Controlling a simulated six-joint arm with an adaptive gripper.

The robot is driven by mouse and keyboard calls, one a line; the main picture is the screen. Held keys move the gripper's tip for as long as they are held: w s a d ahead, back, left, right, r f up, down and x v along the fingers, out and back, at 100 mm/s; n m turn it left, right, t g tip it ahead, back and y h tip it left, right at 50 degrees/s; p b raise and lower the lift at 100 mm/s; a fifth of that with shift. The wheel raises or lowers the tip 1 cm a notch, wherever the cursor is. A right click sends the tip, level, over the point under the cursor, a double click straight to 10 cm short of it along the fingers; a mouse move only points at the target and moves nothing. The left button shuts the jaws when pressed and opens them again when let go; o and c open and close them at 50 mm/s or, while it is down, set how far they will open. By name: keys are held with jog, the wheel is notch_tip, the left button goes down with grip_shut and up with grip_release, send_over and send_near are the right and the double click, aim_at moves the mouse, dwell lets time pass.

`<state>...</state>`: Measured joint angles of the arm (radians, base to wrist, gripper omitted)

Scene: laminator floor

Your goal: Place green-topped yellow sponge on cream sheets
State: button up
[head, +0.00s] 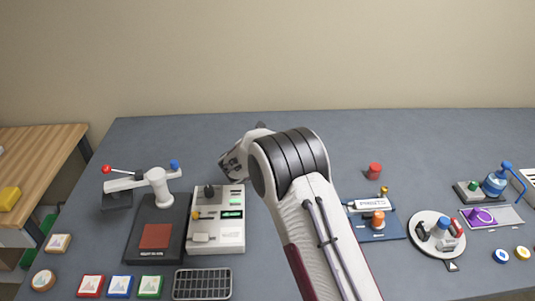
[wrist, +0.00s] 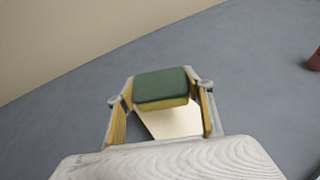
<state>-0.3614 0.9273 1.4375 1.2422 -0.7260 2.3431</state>
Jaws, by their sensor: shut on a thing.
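The green-topped yellow sponge (wrist: 161,86) is between the fingers of my gripper (wrist: 162,96) in the wrist view, with its green face showing and a strip of yellow below. My gripper is shut on it. The cream sheets (wrist: 174,124) show just beneath and nearer than the sponge, partly covered by it and the fingers. I cannot tell whether the sponge touches them or hangs above. In the head view my arm hides the sponge, the sheets and the fingertips.
A lever press with a brown pad (head: 157,236) and a control box (head: 217,219) stand left of my arm. A red knob (head: 374,170), a blue board (head: 384,228) and a round turntable (head: 437,233) are to the right. The far grey tabletop is clear.

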jog(key=shift+f, duration=0.55)
jog(key=shift+f, duration=0.1)
jog(key=shift+f, duration=1.75)
jog(key=shift+f, duration=0.2)
jog(key=o, duration=0.7)
jog(key=shift+c, duration=0.2)
jog(key=shift+r, duration=0.2)
jog(key=v, duration=1.2)
